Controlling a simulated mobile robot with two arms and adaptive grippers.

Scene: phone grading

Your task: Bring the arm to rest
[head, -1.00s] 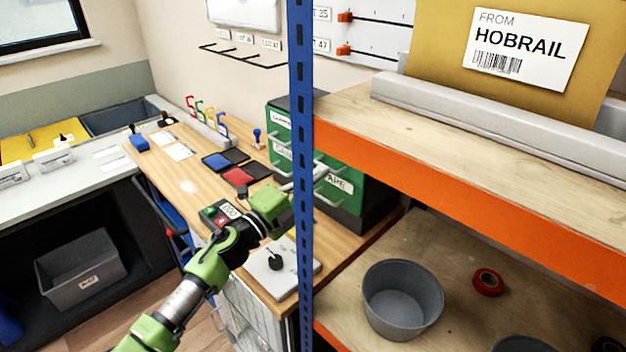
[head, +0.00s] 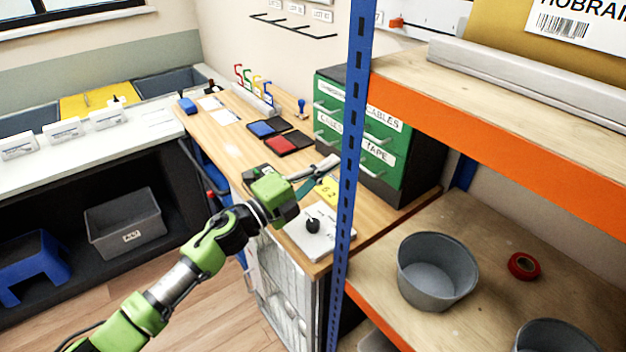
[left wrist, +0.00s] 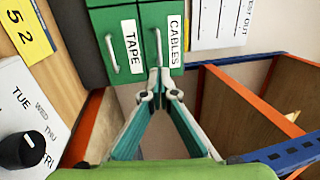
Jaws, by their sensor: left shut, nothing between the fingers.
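My left arm is green and reaches in from the lower left in the head view. Its left gripper (head: 318,173) is over the right part of the wooden bench, just left of the blue shelf post. In the left wrist view the left gripper (left wrist: 158,97) shows two fingers converging to closed tips, with nothing between them. Beyond the tips is the green drawer cabinet (left wrist: 136,40) with TAPE and CABLES labels; the tips overlap its lower edge in that view, and I cannot tell the gap. My right gripper is not in view.
The blue post (head: 352,150) and orange-edged shelf (head: 480,130) stand close on the right. A grey bucket (head: 437,275) sits on the lower shelf. A dial board (head: 318,240) and a yellow card (head: 328,190) lie near the gripper. Ink pads (head: 282,145) lie farther back on the bench.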

